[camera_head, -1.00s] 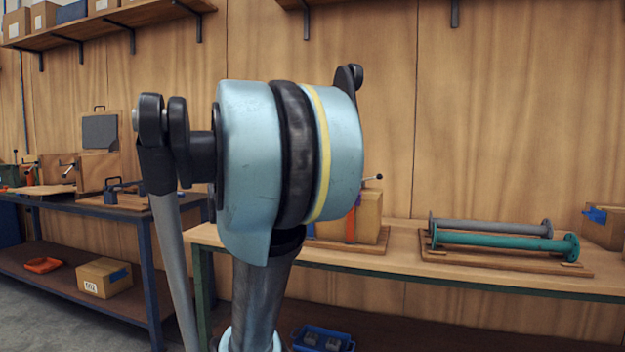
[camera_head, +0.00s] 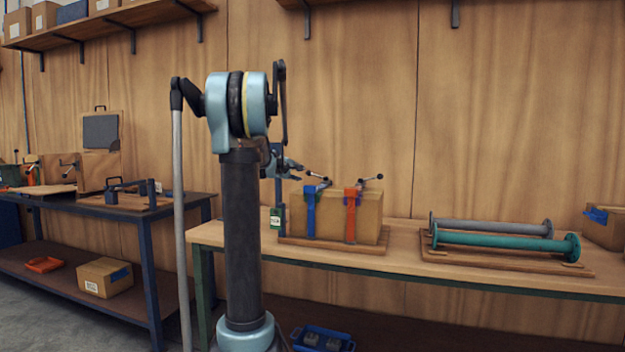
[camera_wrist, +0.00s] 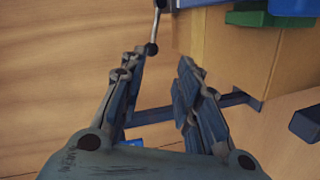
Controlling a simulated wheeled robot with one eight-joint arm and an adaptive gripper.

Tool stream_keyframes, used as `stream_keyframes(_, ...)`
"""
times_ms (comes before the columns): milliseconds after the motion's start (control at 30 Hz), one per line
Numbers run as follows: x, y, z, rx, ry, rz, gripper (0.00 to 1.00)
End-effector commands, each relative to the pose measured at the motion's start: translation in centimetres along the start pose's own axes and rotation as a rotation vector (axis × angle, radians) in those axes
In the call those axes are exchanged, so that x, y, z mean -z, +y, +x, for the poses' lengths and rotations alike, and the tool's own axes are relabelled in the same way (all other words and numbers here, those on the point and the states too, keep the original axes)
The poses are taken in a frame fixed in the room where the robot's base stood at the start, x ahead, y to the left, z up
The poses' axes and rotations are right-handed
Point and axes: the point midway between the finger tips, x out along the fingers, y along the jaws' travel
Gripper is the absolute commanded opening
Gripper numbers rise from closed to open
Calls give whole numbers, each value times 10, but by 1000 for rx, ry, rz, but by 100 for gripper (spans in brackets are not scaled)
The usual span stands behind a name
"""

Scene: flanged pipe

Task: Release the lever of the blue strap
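The blue strap (camera_head: 310,215) runs down the front of a cardboard box (camera_head: 331,218) on the bench. Its lever (camera_head: 318,177) sticks out on top, up and to the left, ending in a dark ball. My gripper (camera_head: 299,170) is just left of that ball, fingers pointing right. In the wrist view, my gripper (camera_wrist: 162,62) is open and empty. A lever ball (camera_wrist: 152,48) shows there close to the left fingertip, its rod running up out of the picture; I cannot tell whether they touch.
An orange strap (camera_head: 350,215) with its own lever (camera_head: 371,178) sits right of the blue one. A small green container (camera_head: 276,217) stands left of the box. Grey (camera_head: 490,228) and teal (camera_head: 500,241) flanged pipes lie farther right.

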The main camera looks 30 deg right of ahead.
Motion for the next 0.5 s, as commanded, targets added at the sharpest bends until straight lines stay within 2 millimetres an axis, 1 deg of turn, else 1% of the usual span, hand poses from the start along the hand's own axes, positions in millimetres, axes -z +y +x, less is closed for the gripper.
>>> stream_keyframes(33, 0, 3, 7, -10, 1, -11, 30)
stream_keyframes(100, 1, 6, 13, -18, 5, -21, 30)
stream_keyframes(267, 2, 8, 23, -24, 7, -28, 30)
stream_keyframes(333, 2, 8, 30, -23, 7, -28, 30)
stream_keyframes(500, 2, 9, 53, -23, 6, -28, 30)
